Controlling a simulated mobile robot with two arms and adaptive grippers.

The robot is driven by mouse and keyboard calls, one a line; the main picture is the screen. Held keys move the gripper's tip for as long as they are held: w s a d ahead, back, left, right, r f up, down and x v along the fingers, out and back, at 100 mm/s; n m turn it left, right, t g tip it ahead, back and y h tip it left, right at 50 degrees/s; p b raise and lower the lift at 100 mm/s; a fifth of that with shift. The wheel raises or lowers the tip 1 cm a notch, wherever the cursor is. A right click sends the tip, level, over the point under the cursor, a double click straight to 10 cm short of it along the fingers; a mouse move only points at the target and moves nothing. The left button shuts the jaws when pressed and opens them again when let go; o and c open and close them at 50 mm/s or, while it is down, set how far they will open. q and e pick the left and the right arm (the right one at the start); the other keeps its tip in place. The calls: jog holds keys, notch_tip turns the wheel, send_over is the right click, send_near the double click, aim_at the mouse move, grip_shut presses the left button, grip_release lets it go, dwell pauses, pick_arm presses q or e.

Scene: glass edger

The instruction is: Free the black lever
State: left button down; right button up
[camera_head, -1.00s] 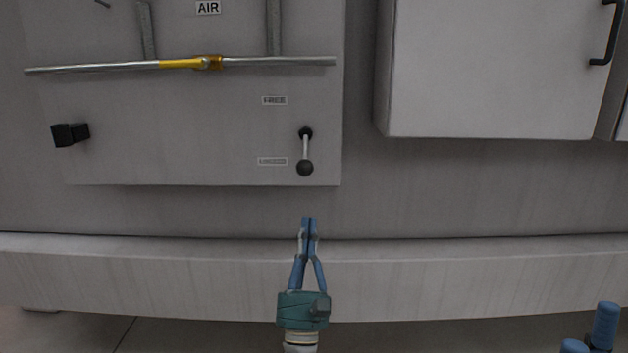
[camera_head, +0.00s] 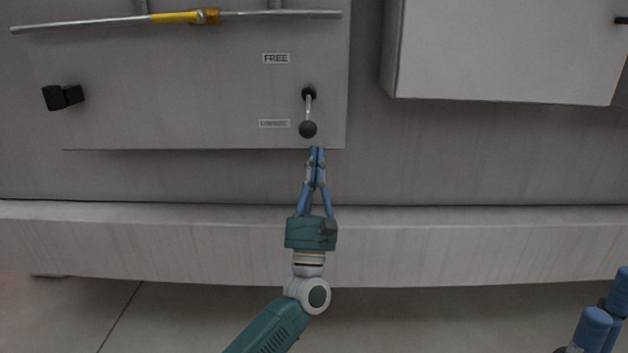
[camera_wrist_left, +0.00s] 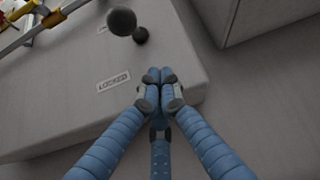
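The black lever (camera_head: 308,113) is on the grey panel, with a black pivot at the top, a thin metal rod and a black ball knob (camera_head: 308,129) hanging down level with the lower label. That label (camera_head: 274,124) reads LOCKED in the left wrist view (camera_wrist_left: 113,81); the upper label (camera_head: 276,58) reads FREE. My left gripper (camera_head: 317,150) is shut and empty, its fingertips just below the knob. In the left wrist view the fingertips (camera_wrist_left: 160,74) meet, apart from the knob (camera_wrist_left: 122,21). My right gripper (camera_head: 602,310) shows only partly at the lower right.
A metal pipe with a yellow section (camera_head: 176,17) crosses the panel's top. A black block (camera_head: 62,97) sticks out at left. A grey cabinet (camera_head: 510,50) juts out at right. A ledge (camera_head: 450,245) runs along below the panel.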

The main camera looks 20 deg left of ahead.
aim_at(308, 120)
pick_arm(q)
jog(key=x, duration=0.3)
jog(key=shift+w+r, duration=0.2)
jog(key=shift+r, duration=0.1)
jog(key=shift+s+d+r, duration=0.1)
jog(key=shift+s+r, duration=0.1)
jog(key=shift+s, duration=0.45)
jog(key=shift+s+d+r, duration=0.1)
jog(key=shift+s+r, duration=0.05)
jog(key=shift+s, duration=0.5)
jog(key=shift+s+r, duration=0.2)
jog(key=shift+s, duration=0.45)
